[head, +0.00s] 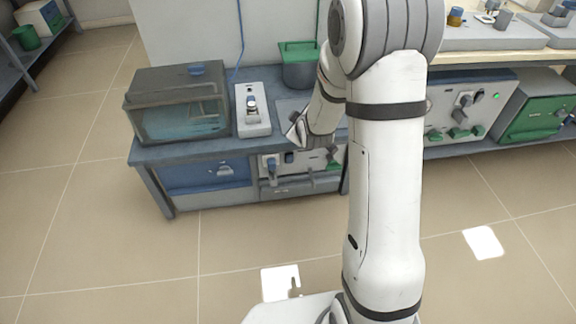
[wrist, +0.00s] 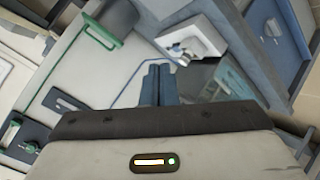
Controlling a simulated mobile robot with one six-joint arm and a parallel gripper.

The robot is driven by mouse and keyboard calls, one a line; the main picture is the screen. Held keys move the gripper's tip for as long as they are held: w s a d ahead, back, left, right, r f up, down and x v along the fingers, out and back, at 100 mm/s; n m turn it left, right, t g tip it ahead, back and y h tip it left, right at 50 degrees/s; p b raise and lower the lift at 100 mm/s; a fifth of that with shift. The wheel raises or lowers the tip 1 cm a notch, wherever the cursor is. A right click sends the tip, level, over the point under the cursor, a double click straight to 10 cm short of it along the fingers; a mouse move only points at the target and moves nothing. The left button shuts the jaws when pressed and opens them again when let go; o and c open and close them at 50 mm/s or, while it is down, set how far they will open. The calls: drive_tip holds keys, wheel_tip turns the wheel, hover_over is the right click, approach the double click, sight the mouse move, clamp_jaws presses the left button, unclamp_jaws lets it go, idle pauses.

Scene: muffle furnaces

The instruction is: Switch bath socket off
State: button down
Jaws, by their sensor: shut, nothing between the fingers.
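A pale box (head: 253,112) with a dark and metallic fitting on top stands on the blue-grey bench, just right of the glass water bath (head: 180,110). I take it to be the bath socket; its switch position is too small to tell. In the wrist view, the pale box (wrist: 192,38) lies beyond my fingers, up and to the right. My gripper (head: 293,132) is right of the box, apart from it, low over the bench. In the wrist view, the gripper's fingers (wrist: 158,84) are together and empty.
A green-lidded pot (head: 299,65) stands behind my gripper. A blue cord (head: 239,45) runs up the wall behind the box. Under the bench top are a blue drawer (head: 195,174) and a control panel with levers. My arm hides the bench's right part.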

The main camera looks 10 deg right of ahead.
drive_tip(key=w+f+n+t+b, duration=0.2)
drive_tip(key=f+b, duration=0.3)
drive_tip(key=f, duration=0.7)
drive_tip(key=w+f+n+t+b, duration=0.25)
drive_tip(key=f+b, duration=0.25)
drive_tip(key=f, duration=0.6)
drive_tip(key=s+f+n+t+b, duration=0.1)
drive_tip(key=s+f+n+b, duration=0.1)
drive_tip(key=f, duration=0.5)
drive_tip(key=s+f+n+t+b, duration=0.2)
drive_tip(key=f+b, duration=0.3)
drive_tip(key=f, duration=0.2)
drive_tip(key=shift+s+f, duration=0.15)
drive_tip(key=shift+s, duration=0.2)
drive_tip(key=shift+w+t, duration=0.15)
drive_tip(key=shift+t, duration=0.1)
